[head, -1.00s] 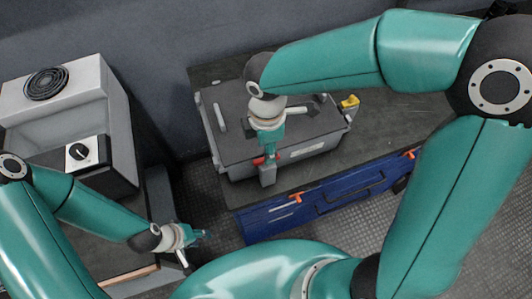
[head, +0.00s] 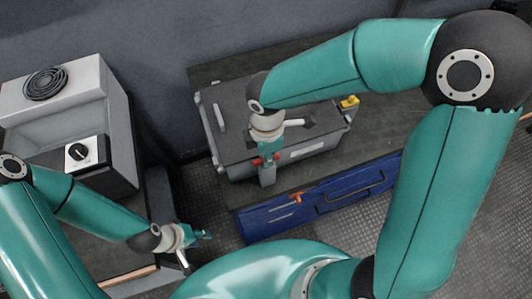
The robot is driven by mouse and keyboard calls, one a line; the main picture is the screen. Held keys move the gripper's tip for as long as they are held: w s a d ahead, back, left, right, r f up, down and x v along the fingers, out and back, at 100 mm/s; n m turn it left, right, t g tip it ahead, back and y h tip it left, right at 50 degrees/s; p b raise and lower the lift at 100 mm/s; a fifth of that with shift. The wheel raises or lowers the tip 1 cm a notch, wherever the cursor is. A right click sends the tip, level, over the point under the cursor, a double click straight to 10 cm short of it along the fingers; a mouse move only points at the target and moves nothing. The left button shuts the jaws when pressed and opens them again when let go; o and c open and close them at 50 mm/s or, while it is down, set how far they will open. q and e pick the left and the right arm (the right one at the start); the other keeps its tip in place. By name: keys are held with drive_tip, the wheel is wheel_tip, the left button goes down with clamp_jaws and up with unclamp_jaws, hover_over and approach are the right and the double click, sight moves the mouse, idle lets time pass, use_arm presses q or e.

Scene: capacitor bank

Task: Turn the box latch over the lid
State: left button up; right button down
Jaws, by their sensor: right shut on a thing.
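The grey box (head: 232,150) with its dark lid (head: 238,108) stands on the dark bench in the head view. A red latch part (head: 257,161) shows at its front edge, with a grey block just below it. My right gripper (head: 266,164) reaches down over the front edge and is shut on the red latch. The gripper and arm hide much of the latch and part of the lid, so the latch's exact angle is unclear. My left gripper (head: 196,243) hangs low at the left, away from the box; its finger opening is too small to judge.
A yellow item (head: 349,102) sits by the box's right side. Patterned floor shows between cabinet and bench.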

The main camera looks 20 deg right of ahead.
idle(0.3)
drive_tip(key=m+b, duration=0.2)
drive_tip(key=m, duration=0.1)
drive_tip(key=shift+f+m, duration=0.1)
drive_tip(key=shift+m, duration=0.2)
drive_tip(key=m+b, duration=0.3)
drive_tip(key=m, duration=0.2)
drive_tip(key=m+b, duration=0.2)
drive_tip(key=m, duration=0.2)
drive_tip(key=shift+m, duration=0.4)
drive_tip(key=shift+m+b, duration=0.75)
drive_tip(key=shift+m, duration=1.25)
drive_tip(key=c, duration=1.2)
unclamp_jaws()
